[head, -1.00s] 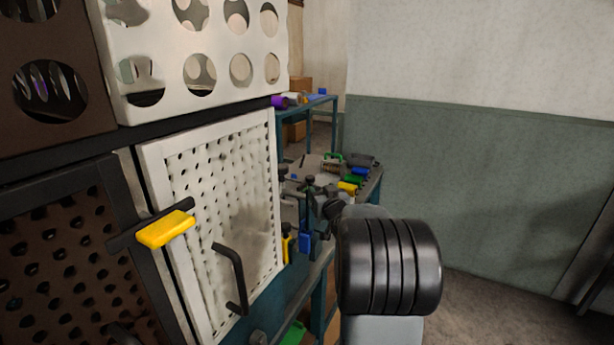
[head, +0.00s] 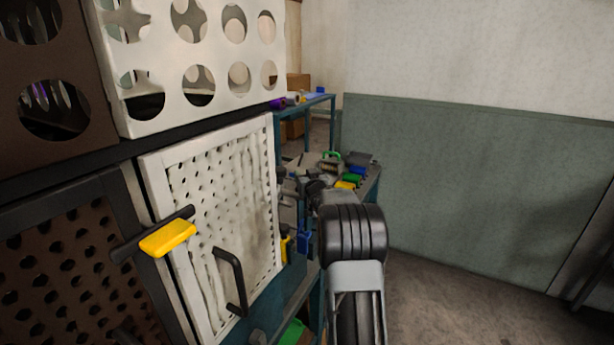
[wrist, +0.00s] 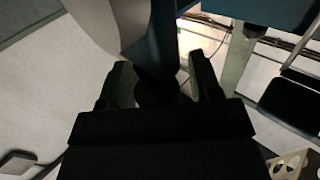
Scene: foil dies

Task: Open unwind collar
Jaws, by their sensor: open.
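I cannot pick out the unwind collar with certainty in either view. My gripper (wrist: 162,88) is open in the wrist view, its two dark fingers spread apart. A dark rounded shape (wrist: 155,92) shows between the fingers; I cannot tell whether it is touched. A grey curved part and a dark teal part (wrist: 262,10) lie just beyond the fingers. In the head view my arm reaches away along the right side of the white perforated door (head: 222,185), and the gripper end is largely hidden behind my arm and the bench clutter.
The door has a black handle (head: 233,282); a yellow-handled latch (head: 167,238) sits at its left edge. A teal bench (head: 277,312) with several coloured tools stands behind my arm. A grey-green wall (head: 470,190) and open floor (head: 460,310) lie to the right.

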